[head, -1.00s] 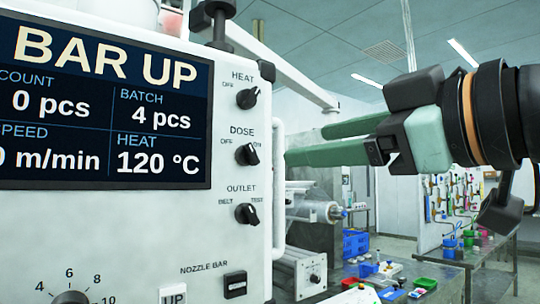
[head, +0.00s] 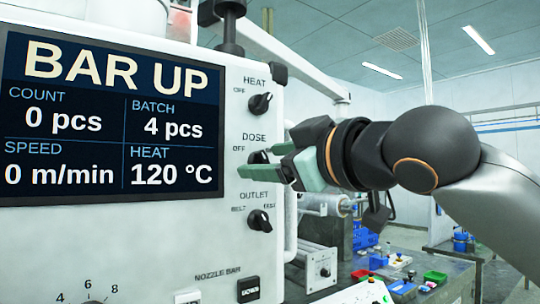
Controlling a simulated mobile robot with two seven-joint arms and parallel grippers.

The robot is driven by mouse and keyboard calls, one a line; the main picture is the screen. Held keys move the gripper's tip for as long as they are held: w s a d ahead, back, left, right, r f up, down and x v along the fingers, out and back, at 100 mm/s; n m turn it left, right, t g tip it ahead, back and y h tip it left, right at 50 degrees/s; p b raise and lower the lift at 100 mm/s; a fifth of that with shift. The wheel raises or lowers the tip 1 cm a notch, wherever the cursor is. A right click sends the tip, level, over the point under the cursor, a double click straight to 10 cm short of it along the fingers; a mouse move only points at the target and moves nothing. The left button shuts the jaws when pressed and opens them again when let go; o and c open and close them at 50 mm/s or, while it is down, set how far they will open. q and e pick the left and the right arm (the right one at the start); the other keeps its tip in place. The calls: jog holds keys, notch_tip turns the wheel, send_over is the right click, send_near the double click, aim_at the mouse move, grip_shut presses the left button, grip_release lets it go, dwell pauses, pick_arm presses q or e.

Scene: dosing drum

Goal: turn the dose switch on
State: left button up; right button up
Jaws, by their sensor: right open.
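The dose switch (head: 256,157) is a black rotary knob on the white front panel, under the label DOSE, with OFF at its left. My right gripper (head: 259,161) comes in from the right with its green fingers at this knob. Its jaws are open, with one finger above and one below the knob's level. The fingers hide part of the knob and the label at its right, so its exact setting cannot be read. I cannot tell whether the fingers touch it. My left gripper is not in view.
The heat knob (head: 260,103) is just above and the outlet knob (head: 260,220) just below. The screen (head: 110,115) reads BAR UP, 0 pcs, 0 m/min, 120 °C. A nozzle bar button (head: 248,289) is lower down. A bench with blue bins stands behind at right.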

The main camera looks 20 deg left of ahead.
grip_shut()
dwell(0.5)
jog(key=shift+m, duration=0.3)
jog(key=m, duration=0.5)
jog(key=shift+m, duration=0.3)
jog(key=m, duration=0.5)
jog(key=shift+w+d+r+m, duration=0.1)
jog(key=shift+m, duration=0.3)
grip_release()
